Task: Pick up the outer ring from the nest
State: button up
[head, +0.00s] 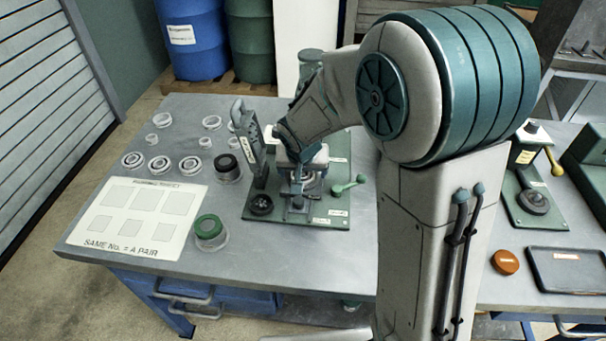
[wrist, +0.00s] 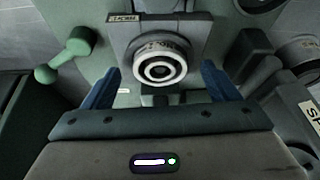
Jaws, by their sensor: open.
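The outer ring (wrist: 146,72) shows in the wrist view as a pale ring with dark print on its rim. It sits at the nest on the grinder, with concentric light and dark circles inside it. My gripper (wrist: 160,72) is open, with one blue finger to the left of the ring and one to the right. Clear gaps show on both sides, and neither finger touches it. In the head view my gripper (head: 302,168) is over the green grinder base (head: 330,215). My arm and gripper hide much of the nest there.
A lever with a green knob (wrist: 80,40) stands left of the nest in the wrist view. An upright labelled grey post (head: 246,140) stands close to my gripper. Several loose rings (head: 190,164), a pairing sheet (head: 138,213) and a green-topped jar (head: 209,229) occupy the table's left.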

jog(key=shift+w+f, duration=0.25)
jog(key=shift+f, duration=0.35)
jog(key=shift+c, duration=0.2)
jog(key=c, duration=1.1)
jog(key=shift+r, duration=0.1)
